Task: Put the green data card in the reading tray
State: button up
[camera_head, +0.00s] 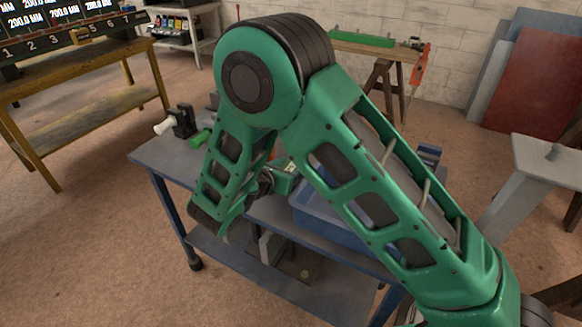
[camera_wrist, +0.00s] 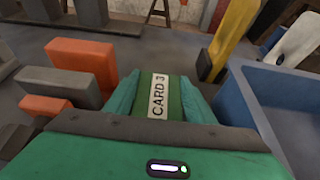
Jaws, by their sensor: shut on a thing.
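My gripper (camera_wrist: 158,100) is shut on the green data card (camera_wrist: 173,84), which carries a white label reading "CARD 3". The card stands between the two teal fingers, above the grey bench. In the head view my own arm hides most of the gripper and the card. A blue open-topped tray (camera_wrist: 293,125) lies just right of the gripper in the wrist view; it also shows behind my arm in the head view (camera_head: 318,217). I cannot tell whether it is the reading tray.
Orange and grey blocks (camera_wrist: 82,56) stand close to the left of the gripper. A yellow upright piece (camera_wrist: 234,35) stands ahead, near the tray's corner. The bench (camera_head: 160,160) has a black fixture with a white knob (camera_head: 165,126) at its left end.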

jog(key=o, duration=1.1)
